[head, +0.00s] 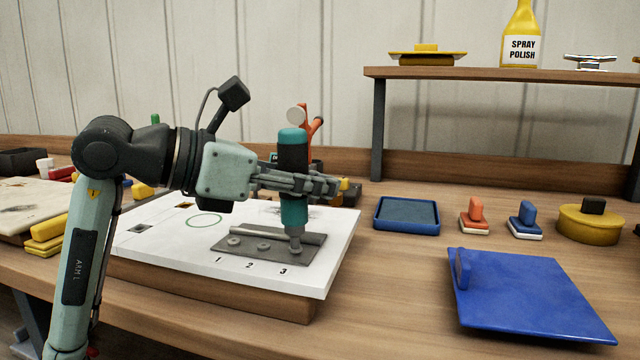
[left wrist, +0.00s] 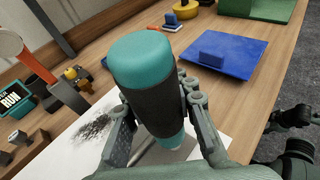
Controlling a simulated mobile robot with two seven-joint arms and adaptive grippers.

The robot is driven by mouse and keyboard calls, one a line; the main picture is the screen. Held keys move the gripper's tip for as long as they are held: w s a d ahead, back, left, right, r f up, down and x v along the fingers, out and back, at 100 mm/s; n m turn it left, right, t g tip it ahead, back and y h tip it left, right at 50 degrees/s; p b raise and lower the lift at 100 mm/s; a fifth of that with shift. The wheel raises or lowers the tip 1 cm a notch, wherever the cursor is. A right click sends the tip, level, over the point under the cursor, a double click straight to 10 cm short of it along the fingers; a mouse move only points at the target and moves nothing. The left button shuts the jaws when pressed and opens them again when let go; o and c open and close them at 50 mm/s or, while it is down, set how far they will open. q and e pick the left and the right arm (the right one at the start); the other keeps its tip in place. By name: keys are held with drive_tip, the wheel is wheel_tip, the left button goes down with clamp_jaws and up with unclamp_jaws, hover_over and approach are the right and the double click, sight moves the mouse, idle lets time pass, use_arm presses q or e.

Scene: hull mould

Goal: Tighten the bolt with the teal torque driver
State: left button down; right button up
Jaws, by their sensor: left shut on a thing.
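The teal torque driver (head: 293,207) has a teal cap and a black grip band. It stands nearly upright over the white board (head: 180,253). My left gripper (head: 300,184) is shut around its body, and the left wrist view shows a finger on each side of the driver (left wrist: 150,92). The driver's tip meets the bolt (head: 295,246) by the number 3 on the grey plate (head: 255,252). The tip hides much of the bolt, so I cannot tell how deep it sits. Round fittings lie by numbers 1 and 2.
A blue tray (head: 407,214), an orange-handled block (head: 474,216), a blue-handled block (head: 525,220) and a yellow round tin (head: 590,222) stand to the right. A blue board (head: 530,300) lies in front. A raised shelf (head: 500,77) stands behind. Table between board and blue board is bare.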

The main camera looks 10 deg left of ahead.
use_arm(q)
drive_tip(key=shift+f+b, duration=0.3)
drive_tip(key=shift+b, duration=0.4)
idle(1.4)
wheel_tip(320, 180, up, 6)
drive_tip(key=p, duration=0.4)
idle(0.4)
drive_tip(key=shift+r, duration=0.1)
